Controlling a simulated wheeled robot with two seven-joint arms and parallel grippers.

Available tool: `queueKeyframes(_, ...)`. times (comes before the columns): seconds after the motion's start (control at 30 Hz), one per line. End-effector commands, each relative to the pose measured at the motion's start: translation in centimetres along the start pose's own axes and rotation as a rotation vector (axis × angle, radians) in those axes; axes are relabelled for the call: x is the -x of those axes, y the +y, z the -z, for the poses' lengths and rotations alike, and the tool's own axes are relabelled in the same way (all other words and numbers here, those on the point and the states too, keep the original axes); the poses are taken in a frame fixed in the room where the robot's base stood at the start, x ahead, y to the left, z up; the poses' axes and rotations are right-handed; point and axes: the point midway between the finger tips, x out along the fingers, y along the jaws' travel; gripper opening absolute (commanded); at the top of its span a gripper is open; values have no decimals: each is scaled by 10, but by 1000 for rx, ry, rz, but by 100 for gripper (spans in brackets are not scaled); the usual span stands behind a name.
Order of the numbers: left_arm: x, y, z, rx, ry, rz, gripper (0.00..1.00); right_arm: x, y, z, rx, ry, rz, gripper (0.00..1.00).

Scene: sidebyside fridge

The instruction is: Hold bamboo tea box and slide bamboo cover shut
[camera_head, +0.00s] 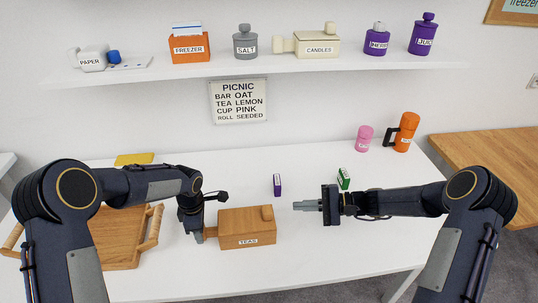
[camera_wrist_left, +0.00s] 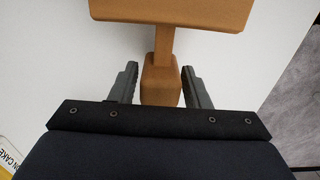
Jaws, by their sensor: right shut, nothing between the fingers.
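The bamboo tea box (camera_head: 247,238), labelled TEAS, stands on the white table. A wooden top lies on it, with a small raised block (camera_head: 267,213) at its right end. I cannot tell how far the bamboo cover is slid. My left gripper (camera_head: 205,233) is at the box's left end. In the left wrist view the left gripper (camera_wrist_left: 160,82) has its fingers on either side of the box's wooden knob (camera_wrist_left: 161,84), with narrow gaps showing. My right gripper (camera_head: 300,205) is shut and empty, pointing left, right of the box and apart from it.
A wooden tray (camera_head: 121,238) lies at the left under my left arm. A purple box (camera_head: 277,185) and a green box (camera_head: 344,179) stand behind the tea box. A pink cup (camera_head: 364,139) and an orange jug (camera_head: 405,132) stand at the back right. The table's front is clear.

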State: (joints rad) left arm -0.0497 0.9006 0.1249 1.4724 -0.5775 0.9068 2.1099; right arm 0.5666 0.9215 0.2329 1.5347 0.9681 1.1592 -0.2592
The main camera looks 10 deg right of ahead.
Motion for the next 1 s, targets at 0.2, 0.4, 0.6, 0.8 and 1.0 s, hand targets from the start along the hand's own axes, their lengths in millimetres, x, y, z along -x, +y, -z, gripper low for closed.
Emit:
queueKeyframes(0.2, 0, 0, 0, 0, 0, 0, 58, 0, 0, 0, 0, 0, 0, 0)
queueKeyframes(0.4, 2, 0, 0, 0, 0, -1, 58, 0, 0, 0, 0, 0, 0, 0)
queueKeyframes(0.6, 28, 1, 0, 0, 0, -5, 58, 0, 0, 0, 0, 0, 0, 0)
queueKeyframes(0.8, 72, 1, 0, 1, -1, -6, 58, 0, 0, 0, 0, 0, 0, 0)
queueKeyframes(1.0, 106, 1, 0, 1, 1, -3, 58, 0, 0, 0, 0, 0, 0, 0)
